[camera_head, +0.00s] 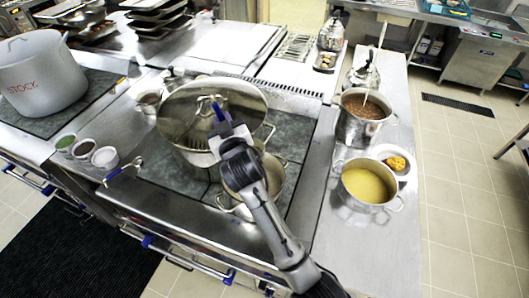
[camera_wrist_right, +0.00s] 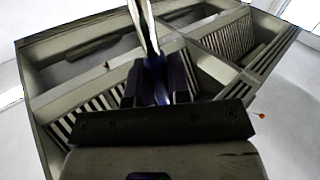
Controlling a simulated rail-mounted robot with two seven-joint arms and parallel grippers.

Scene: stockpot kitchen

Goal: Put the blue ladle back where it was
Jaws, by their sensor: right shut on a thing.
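My right gripper (camera_head: 222,124) is above the large lidded pot (camera_head: 190,145) on the stove in the head view. It is shut on the blue ladle (camera_head: 217,110), whose blue handle shows just beyond the fingertips. In the right wrist view the ladle (camera_wrist_right: 146,35) shows as a bright metal stem running up and away from a blue grip, between the dark fingers of the gripper (camera_wrist_right: 153,88). The ladle's bowl cannot be made out. My left gripper is not in view.
The right wrist view shows a grey compartmented, slatted structure (camera_wrist_right: 45,110) behind the gripper. A smaller pot (camera_head: 278,180) stands under my right arm. A soup pot (camera_head: 363,128) and a yellow-filled pot (camera_head: 366,188) stand at right. Small bowls (camera_head: 84,148) and a blue-handled utensil (camera_head: 122,172) lie left.

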